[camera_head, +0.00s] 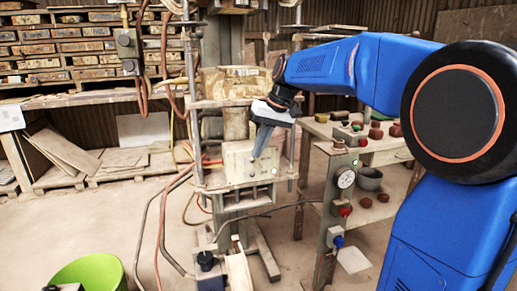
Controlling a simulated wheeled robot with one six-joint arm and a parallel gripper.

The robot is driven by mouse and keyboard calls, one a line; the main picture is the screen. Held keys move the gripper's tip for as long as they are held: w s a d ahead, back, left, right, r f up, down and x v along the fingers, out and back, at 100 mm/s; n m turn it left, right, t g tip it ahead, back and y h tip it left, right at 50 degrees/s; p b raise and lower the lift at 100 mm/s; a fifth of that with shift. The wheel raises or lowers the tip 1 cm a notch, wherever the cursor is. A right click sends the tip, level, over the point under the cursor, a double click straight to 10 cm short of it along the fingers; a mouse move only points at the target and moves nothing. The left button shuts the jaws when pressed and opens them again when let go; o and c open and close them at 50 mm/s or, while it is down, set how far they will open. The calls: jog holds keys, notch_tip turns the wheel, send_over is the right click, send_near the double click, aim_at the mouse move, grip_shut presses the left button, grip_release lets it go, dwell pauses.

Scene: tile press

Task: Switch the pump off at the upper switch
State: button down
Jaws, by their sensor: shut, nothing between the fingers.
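My gripper (257,154) is shut and empty, its fingers pointing down in front of a pale panel (238,169) on the press frame. A small green spot shows on the panel near the fingertips; I cannot tell whether they touch it. Two grey switch boxes, an upper (126,42) and a lower (129,67), hang on a cable at the upper left, well apart from my gripper. A post to the right carries a round gauge (346,179), a red knob (346,211) and a blue knob (338,242). I cannot tell which is the pump's upper switch or its state.
Hoses and cables hang left of the press. A bench (383,157) with reddish pots stands at the right. A green bucket (90,273) is at the lower left. Loaded wooden shelves (70,100) stand behind. The floor at left is mostly clear.

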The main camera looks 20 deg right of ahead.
jog(key=shift+s+f+t, duration=0.2)
jog(key=shift+s+t, duration=0.2)
jog(key=shift+t, duration=0.3)
jog(key=shift+s+f+n+t, duration=0.2)
jog(key=shift+s+f+t, duration=0.2)
jog(key=shift+t, duration=0.55)
jog(key=shift+s+f+n+t, duration=0.25)
jog(key=shift+f+t, duration=0.25)
jog(key=shift+t, duration=0.4)
jog(key=shift+s+f+n+t, duration=0.15)
jog(key=shift+s+f+t, duration=0.25)
jog(key=shift+t, duration=0.55)
jog(key=shift+w, duration=0.15)
jog(key=shift+w+r, duration=0.3)
jog(key=shift+w, duration=0.3)
